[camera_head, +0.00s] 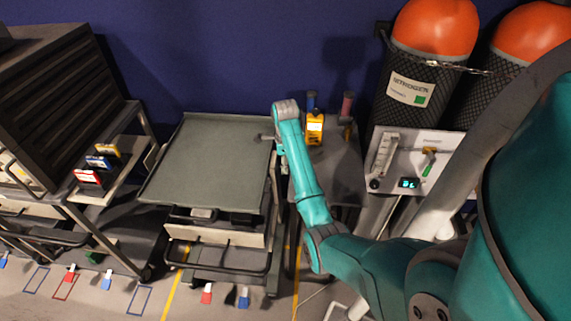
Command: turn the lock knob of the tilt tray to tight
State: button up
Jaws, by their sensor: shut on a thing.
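The tilt tray (205,165) is a flat grey-green top with a low rim, on a wheeled cart in the middle of the head view. My teal arm reaches up from the lower right to the tray's right edge. My gripper (265,137) is small in the picture, at the upper right edge of the tray, and is shut on the lock knob there. The knob itself is hidden by the gripper and wrist, so its turn position cannot be seen.
A small stand (335,170) with a yellow device (315,128) is just right of my wrist. Orange-topped cylinders (435,28) and a white gauge panel (410,155) stand at the right. A dark slatted rack (60,90) is at the left. The tray top is bare.

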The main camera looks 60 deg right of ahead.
dwell(0.4)
jog(key=o, duration=1.1)
jog(key=shift+o, duration=0.2)
